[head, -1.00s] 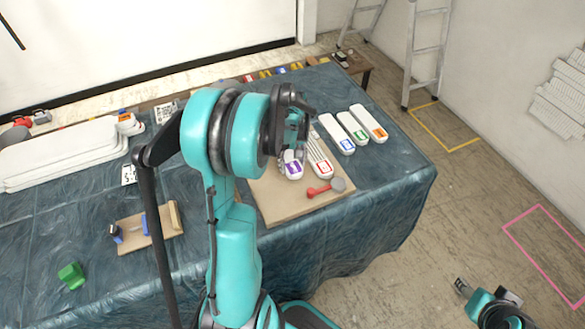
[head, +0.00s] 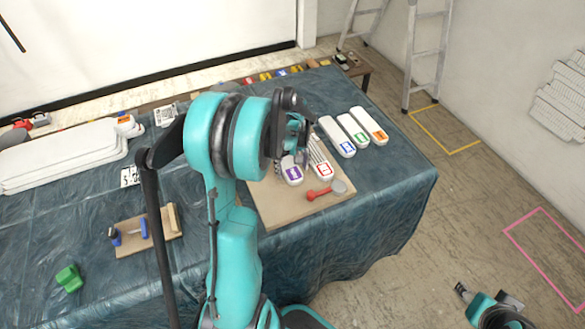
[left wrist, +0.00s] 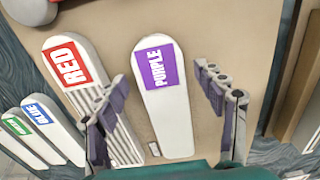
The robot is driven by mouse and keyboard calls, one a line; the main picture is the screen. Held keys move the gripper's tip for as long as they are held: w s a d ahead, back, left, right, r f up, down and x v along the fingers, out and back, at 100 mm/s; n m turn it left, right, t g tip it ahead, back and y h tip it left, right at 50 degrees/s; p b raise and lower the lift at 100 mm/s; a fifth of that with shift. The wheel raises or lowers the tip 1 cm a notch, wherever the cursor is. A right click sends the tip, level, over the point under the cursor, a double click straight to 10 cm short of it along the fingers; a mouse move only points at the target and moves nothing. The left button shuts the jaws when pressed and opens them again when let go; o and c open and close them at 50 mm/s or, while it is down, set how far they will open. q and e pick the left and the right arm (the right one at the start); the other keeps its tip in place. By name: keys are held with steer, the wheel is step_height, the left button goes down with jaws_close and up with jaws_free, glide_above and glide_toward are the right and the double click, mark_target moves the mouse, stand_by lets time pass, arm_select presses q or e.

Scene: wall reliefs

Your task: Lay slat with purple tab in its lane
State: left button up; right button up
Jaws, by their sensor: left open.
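The white slat with the purple tab (head: 294,173) lies on the tan board (head: 268,207), just left of the slat with the red tab (head: 322,170). In the left wrist view the purple-tab slat (left wrist: 163,105) lies between the spread fingers of my left gripper (left wrist: 165,105), label end pointing up in the picture. The fingers are apart and neither is seen closed on it. In the head view my left gripper (head: 297,130) hangs over the board, and the arm hides part of it. My right gripper (head: 462,290) is at lower right, off the table, its jaws too small to judge.
The red-tab slat (left wrist: 75,65) lies close beside the left finger. Slats with blue (head: 337,138), green (head: 354,130) and orange (head: 369,124) tabs lie to the right. A red-handled mallet (head: 325,190) lies on the board's near part. Large white panels (head: 60,155) are stacked at left.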

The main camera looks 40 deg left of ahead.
arm_select(q)
step_height(320, 180, up, 12)
steer(key=p, duration=0.4)
steer(key=s+d+r+m+t, duration=0.3)
steer(key=s+d+m, duration=0.2)
steer(key=d, duration=0.5)
steer(key=s+d+r+m+t, duration=0.2)
steer(key=s+d+m+t, duration=0.2)
steer(key=d, duration=0.7)
steer(key=s+m, duration=0.2)
steer(key=m, duration=0.1)
steer(key=shift+s+d+r, duration=0.2)
steer(key=shift+d+r, duration=0.05)
steer(key=shift+r, duration=0.15)
